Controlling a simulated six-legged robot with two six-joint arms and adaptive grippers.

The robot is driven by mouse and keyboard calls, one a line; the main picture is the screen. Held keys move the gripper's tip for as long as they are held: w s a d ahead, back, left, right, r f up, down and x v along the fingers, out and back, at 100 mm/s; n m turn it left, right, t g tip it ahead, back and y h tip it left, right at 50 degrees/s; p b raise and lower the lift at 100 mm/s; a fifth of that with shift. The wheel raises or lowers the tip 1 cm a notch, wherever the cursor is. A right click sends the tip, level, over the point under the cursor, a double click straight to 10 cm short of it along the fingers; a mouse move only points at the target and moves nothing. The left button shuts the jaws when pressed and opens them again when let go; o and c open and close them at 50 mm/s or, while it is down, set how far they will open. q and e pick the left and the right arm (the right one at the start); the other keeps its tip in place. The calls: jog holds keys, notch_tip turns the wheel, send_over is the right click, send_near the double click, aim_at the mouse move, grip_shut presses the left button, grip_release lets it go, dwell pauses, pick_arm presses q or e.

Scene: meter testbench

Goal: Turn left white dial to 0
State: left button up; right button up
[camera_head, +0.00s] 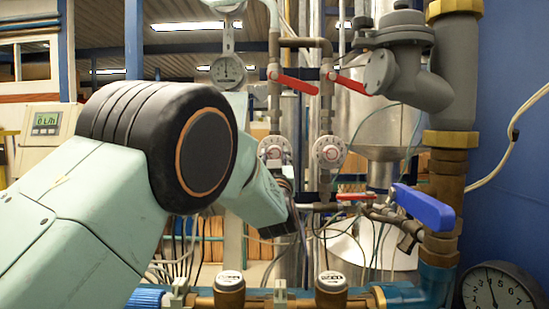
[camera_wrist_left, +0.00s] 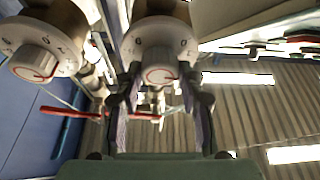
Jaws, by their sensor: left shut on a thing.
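The left white dial (camera_head: 274,149) is on the left of two upright pipes in the head view. In the left wrist view, which looks upside down, it is the middle dial (camera_wrist_left: 160,42), with dark numerals and a red mark on its knob. My left gripper (camera_wrist_left: 162,78) is shut on this dial, one finger on each side of the knob. In the head view my left arm reaches the dial from the left and below, and its fingers are mostly hidden. The dial's exact setting cannot be read. My right gripper is not in view.
A second white dial (camera_head: 329,151) is close to the right; it also shows in the left wrist view (camera_wrist_left: 37,60). Red lever handles (camera_head: 292,83) are above the dials. A blue lever (camera_head: 423,207) and thick pipes stand to the right. Thin cables hang below.

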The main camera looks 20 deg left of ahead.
pick_arm(q)
jog(key=n+g+y, duration=0.1)
jog(key=n, duration=0.2)
jog(key=n+y, duration=0.2)
jog(key=n, duration=0.1)
jog(key=shift+d+n+g+p, duration=0.2)
jog(key=shift+n+g+p, duration=0.1)
jog(key=shift+g, duration=0.1)
jog(key=n+g+y+p, duration=0.1)
jog(key=n, duration=0.2)
jog(key=n+g+p, duration=0.1)
jog(key=n, duration=0.3)
jog(key=shift+w+d+r+g+y, duration=0.1)
jog(key=shift+r+g+y, duration=0.1)
jog(key=shift+g+y, duration=0.2)
jog(key=shift+n, duration=0.3)
jog(key=o, duration=1.2)
jog(key=shift+w+f, duration=0.15)
